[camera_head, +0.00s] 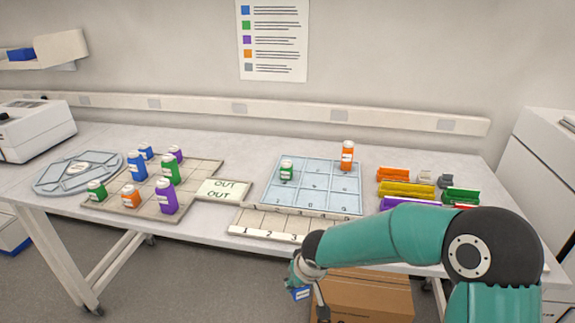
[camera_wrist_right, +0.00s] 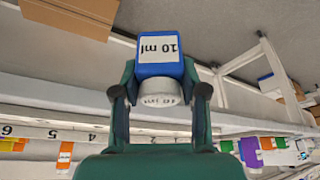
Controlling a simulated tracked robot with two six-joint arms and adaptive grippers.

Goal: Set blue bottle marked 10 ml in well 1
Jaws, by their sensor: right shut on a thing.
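My right gripper (camera_head: 307,283) is shut on a blue bottle marked 10 ml (camera_wrist_right: 160,52), its fingers on both sides of the white cap. In the head view the blue bottle (camera_head: 300,294) hangs in front of the table's front edge, below the table top, partly hidden by the gripper. The numbered well strip (camera_head: 262,220) lies along the front edge, with 1, 2 and 3 readable; my arm hides its right part. Well 1 (camera_head: 247,220) at its left end looks empty. My left gripper is not in view.
A blue gridded tray (camera_head: 275,196) behind the strip holds a green and an orange bottle. A grey tray (camera_head: 198,209) at left holds several bottles; the OUT plate (camera_head: 222,190) lies between. Coloured racks (camera_head: 408,188) stand at right. A cardboard box (camera_head: 365,297) is below the table.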

